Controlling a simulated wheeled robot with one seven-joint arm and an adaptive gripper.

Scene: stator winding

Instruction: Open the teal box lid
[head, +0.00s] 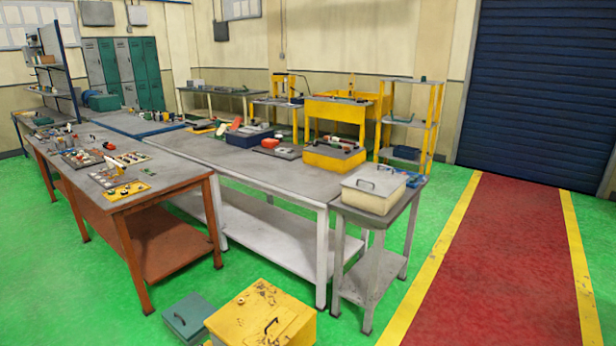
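A teal box (188,316) sits low on the green floor at the bottom of the head view, left of a yellow box. Its flat lid with a small dark handle looks shut. Its lower part is cut off by the picture's edge, and the yellow box may hide part of its right side. Another teal box-like thing (103,101) stands far back at the left by the lockers; it is too small to tell whether it has a lid. My gripper is not in view.
The worn yellow box (262,315) with a dark handle stands beside the teal box. An orange-brown table (165,195), a long white-legged table (285,190) and a small grey table (400,215) with a cream box (374,190) stand behind. The red lane (497,265) at right is clear.

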